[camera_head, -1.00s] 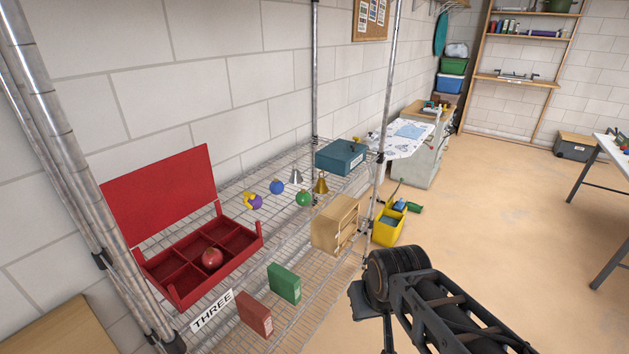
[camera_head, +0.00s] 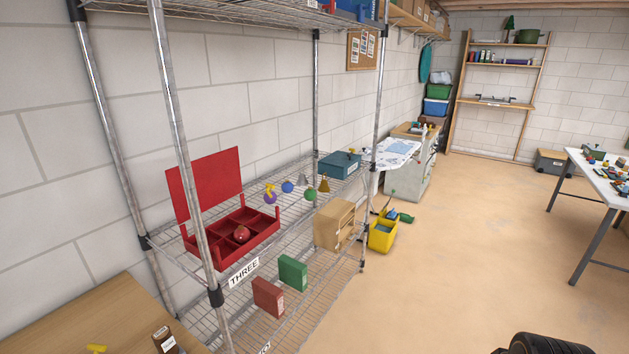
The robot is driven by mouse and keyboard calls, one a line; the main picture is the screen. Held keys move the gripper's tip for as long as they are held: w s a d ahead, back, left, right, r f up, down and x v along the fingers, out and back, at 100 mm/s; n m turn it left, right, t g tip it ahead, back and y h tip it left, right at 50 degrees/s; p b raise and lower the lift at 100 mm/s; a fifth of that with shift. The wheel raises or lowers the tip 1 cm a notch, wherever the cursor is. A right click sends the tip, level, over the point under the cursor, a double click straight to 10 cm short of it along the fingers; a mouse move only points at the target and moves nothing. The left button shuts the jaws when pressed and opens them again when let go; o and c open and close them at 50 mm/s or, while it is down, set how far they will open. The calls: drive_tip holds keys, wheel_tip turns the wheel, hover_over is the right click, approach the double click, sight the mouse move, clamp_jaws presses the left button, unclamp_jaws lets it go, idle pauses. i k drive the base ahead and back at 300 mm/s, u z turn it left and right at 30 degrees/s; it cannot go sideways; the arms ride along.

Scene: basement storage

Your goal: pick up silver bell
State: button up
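The silver bell (camera_head: 309,180) stands on the wire shelf labelled THREE. It is a small grey cone between a blue ball ornament (camera_head: 287,187) and a gold bell (camera_head: 324,184), with a green ball ornament (camera_head: 310,194) just in front. Part of my arm shows at the bottom right edge, well away from the shelf. My gripper's fingers are not in view.
An open red compartment box (camera_head: 262,219) holding a red ball (camera_head: 241,234) sits on the same shelf, left of the ornaments. A teal box (camera_head: 340,165) stands behind right. Metal posts (camera_head: 185,150) frame the shelf.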

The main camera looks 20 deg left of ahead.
sight(301, 181)
drive_tip(key=z, duration=0.15)
drive_tip(key=i, duration=1.6)
drive_tip(key=u, duration=0.45)
drive_tip(key=i, duration=1)
drive_tip(key=u, duration=1.55)
drive_tip(key=i, duration=0.8)
drive_tip(key=u, duration=0.75)
